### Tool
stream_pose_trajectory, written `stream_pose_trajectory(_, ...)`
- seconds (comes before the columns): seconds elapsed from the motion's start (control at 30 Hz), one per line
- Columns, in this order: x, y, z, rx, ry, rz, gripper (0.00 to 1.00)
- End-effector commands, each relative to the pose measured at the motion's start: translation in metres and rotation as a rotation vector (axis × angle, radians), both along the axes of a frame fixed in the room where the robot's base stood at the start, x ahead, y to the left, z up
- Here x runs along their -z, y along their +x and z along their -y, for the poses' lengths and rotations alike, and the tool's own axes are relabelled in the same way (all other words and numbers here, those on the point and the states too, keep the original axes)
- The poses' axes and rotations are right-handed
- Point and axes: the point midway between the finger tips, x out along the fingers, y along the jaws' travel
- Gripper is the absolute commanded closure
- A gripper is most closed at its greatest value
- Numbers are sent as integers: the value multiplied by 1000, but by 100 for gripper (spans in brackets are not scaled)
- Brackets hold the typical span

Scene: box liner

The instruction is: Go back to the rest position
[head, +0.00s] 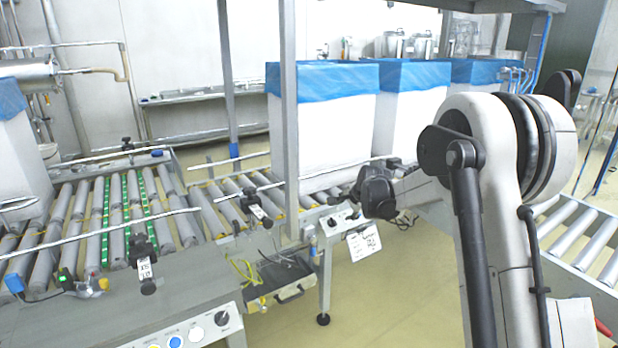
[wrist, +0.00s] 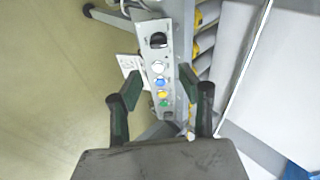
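My gripper (head: 375,190) shows in the head view as a dark shape at the end of my arm, in front of the white boxes and above the conveyor's front edge. In the wrist view my gripper (wrist: 160,100) has its two green-padded fingers wide apart with nothing between them. Beyond the fingers is a control panel (wrist: 160,65) with a black knob and several coloured buttons. I cannot tell how far the fingers are from the panel.
White boxes with blue liners (head: 325,115) stand on the roller conveyor (head: 225,205). Another lined box (head: 20,150) is at the left edge. A metal post (head: 289,120) rises near my gripper. A second roller conveyor (head: 580,240) is at right. The yellowish floor (head: 390,290) between is clear.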

Motion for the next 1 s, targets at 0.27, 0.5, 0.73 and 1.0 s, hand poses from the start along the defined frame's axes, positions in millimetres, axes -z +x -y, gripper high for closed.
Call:
stream_pose_trajectory(0.27, -68, -69, -7, -117, -123, 5, 62)
stream_pose_trajectory(0.5, -114, -137, -11, -222, -234, 8, 62)
stream_pose_trajectory(0.73, -145, -207, -15, -324, -338, 11, 62)
stream_pose_trajectory(1.0, -164, -292, -17, -446, -458, 10, 62)
